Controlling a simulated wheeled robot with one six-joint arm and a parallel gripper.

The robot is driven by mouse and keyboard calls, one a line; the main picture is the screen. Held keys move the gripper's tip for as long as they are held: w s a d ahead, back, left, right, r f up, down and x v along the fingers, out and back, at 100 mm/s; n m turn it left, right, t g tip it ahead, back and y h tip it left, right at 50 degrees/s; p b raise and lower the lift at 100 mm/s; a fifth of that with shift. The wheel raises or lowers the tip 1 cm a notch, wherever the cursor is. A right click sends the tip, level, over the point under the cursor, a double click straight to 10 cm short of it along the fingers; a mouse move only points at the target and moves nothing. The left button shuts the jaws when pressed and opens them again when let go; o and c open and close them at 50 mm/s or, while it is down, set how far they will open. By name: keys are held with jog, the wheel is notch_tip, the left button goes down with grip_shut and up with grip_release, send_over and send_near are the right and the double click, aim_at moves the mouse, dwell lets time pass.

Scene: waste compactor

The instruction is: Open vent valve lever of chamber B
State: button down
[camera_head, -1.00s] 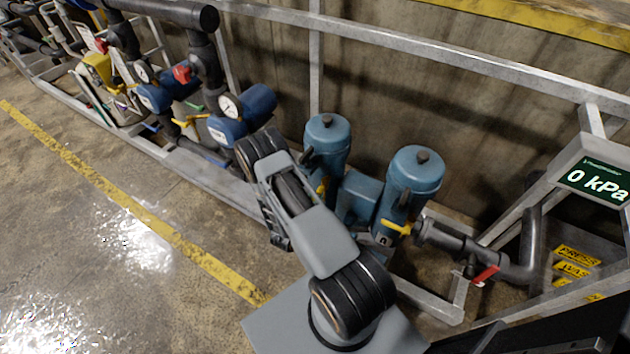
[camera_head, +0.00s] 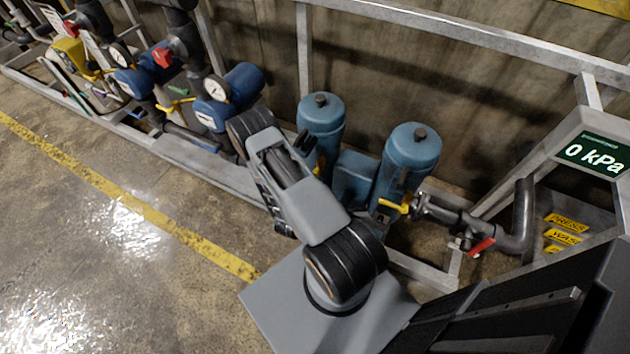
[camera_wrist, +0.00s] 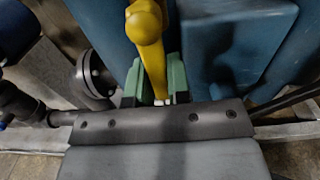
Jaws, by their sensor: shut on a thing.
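My gripper (camera_wrist: 156,82) is shut on a yellow lever (camera_wrist: 148,35) in the wrist view. Its green fingers stand on either side of the lever, which runs between them with its rounded end above. Blue chamber bodies lie behind it. In the head view two blue chambers stand side by side, a left one (camera_head: 321,117) and a right one (camera_head: 411,155). The right one has a yellow lever (camera_head: 394,207) at its base, free of my gripper. My arm covers the gripper and most of the left chamber's lower front there. I cannot read which chamber is B.
A dark pipe with a red-handled valve (camera_head: 481,246) runs right of the chambers. A display (camera_head: 597,156) reads 0 kPa. Blue gauge-topped units (camera_head: 230,95) and a metal frame rail (camera_head: 200,165) lie left. The floor at left is clear.

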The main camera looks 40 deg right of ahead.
jog(key=c, duration=1.1)
grip_release()
jog(key=shift+o, duration=0.2)
jog(key=v, duration=1.4)
jog(key=shift+b, duration=0.35)
jog(key=shift+d, duration=0.1)
